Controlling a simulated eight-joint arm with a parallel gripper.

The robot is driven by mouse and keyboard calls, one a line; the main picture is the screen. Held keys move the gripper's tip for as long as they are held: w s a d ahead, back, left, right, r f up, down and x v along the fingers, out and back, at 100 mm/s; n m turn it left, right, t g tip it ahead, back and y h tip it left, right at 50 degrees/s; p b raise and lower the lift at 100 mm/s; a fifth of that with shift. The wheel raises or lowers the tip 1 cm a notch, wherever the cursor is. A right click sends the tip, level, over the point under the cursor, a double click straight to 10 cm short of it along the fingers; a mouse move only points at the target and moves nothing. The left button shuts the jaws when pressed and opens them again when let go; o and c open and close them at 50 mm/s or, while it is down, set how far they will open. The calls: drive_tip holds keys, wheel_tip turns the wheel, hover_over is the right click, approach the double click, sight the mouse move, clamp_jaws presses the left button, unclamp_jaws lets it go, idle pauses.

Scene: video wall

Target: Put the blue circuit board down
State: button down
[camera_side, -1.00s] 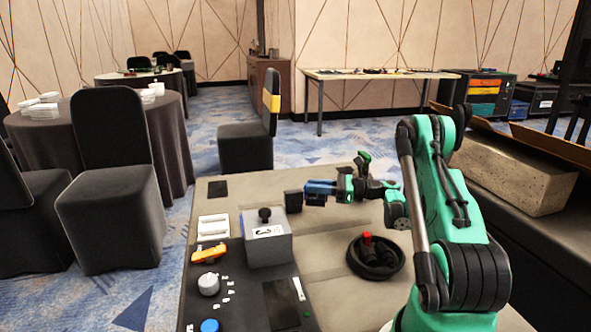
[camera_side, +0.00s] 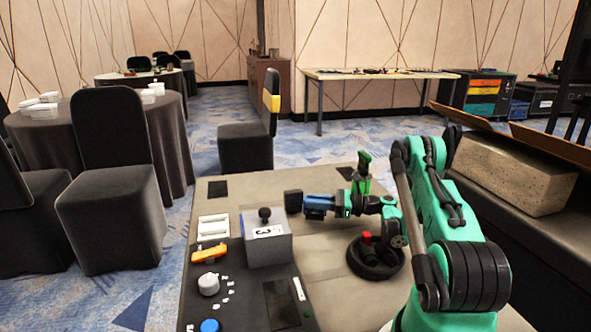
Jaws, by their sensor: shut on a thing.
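My gripper (camera_side: 318,207) is at the end of the green and black arm, low over the middle of the grey table (camera_side: 318,245). It is shut on a small blue thing, which I take to be the blue circuit board (camera_side: 320,201). The board's outline is hard to separate from the dark jaws at this size. I cannot tell whether it touches the tabletop.
A dark block (camera_side: 293,202) stands just left of the gripper. A grey box with a black knob (camera_side: 267,246) is at lower left. A round black tray (camera_side: 376,272) with a red-topped item lies nearer. Bare table lies between the box and the tray.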

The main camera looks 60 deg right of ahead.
drive_tip(key=shift+f, duration=0.9)
